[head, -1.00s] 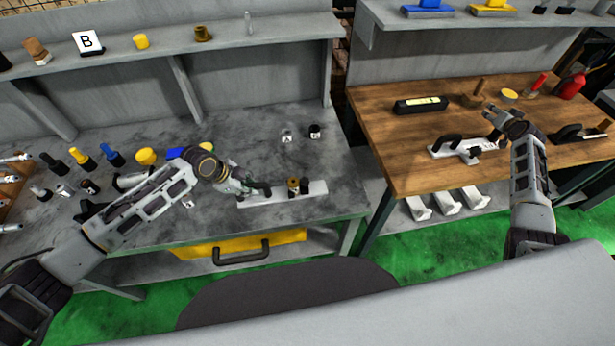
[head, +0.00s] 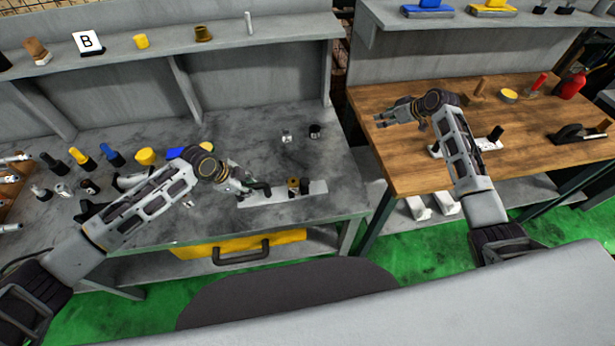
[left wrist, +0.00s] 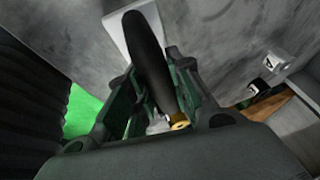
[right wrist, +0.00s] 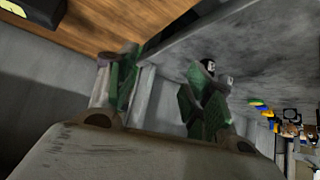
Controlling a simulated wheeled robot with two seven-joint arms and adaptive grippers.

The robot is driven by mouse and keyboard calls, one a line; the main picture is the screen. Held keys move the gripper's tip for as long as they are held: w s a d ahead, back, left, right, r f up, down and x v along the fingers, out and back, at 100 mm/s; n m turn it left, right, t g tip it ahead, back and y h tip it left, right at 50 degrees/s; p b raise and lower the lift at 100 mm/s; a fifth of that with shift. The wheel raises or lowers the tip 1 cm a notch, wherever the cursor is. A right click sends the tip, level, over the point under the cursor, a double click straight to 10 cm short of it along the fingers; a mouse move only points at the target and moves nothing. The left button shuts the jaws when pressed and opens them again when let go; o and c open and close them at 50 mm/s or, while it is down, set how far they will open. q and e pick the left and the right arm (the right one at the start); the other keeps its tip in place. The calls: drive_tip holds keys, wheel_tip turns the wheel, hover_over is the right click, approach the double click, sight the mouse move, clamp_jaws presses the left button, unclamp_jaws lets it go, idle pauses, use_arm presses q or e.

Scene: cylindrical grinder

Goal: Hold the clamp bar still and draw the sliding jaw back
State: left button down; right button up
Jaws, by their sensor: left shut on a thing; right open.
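The clamp bar (head: 265,198) is a pale flat bar lying near the front edge of the grey bench. A black handle rises at its left end; it also shows in the left wrist view (left wrist: 150,55). The sliding jaw (head: 294,185), a brass and dark block, stands toward the bar's right end. My left gripper (head: 252,189) is shut on the black handle. My right gripper (head: 381,120) is open and empty over the left edge of the wooden bench, right of the bar and apart from it. Its spread green-padded fingers show in the right wrist view (right wrist: 160,90).
Two small jars (head: 314,131) stand on the grey bench behind the bar. Several coloured tools and a yellow knob (head: 146,156) lie to the left. A similar pale bar (head: 484,144) lies on the wooden bench (head: 415,180). A gap separates the two benches.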

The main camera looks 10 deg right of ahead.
drive_tip(key=s+a+n+g+y, duration=0.1)
drive_tip(key=s+a+n+g, duration=0.15)
drive_tip(key=a, duration=0.55)
drive_tip(key=s+a+n+g+y, duration=0.1)
drive_tip(key=s+a+n, duration=0.2)
drive_tip(key=a, duration=0.5)
drive_tip(key=n+g+h, duration=0.1)
drive_tip(key=n+g, duration=0.3)
drive_tip(key=n, duration=0.1)
approach(305, 180)
drive_tip(key=v, duration=0.4)
drive_tip(key=shift+s, duration=0.3)
drive_tip(key=shift+f, duration=0.15)
drive_tip(key=shift+x, duration=5.85)
drive_tip(key=shift+w, duration=0.2)
drive_tip(key=shift+c, duration=0.4)
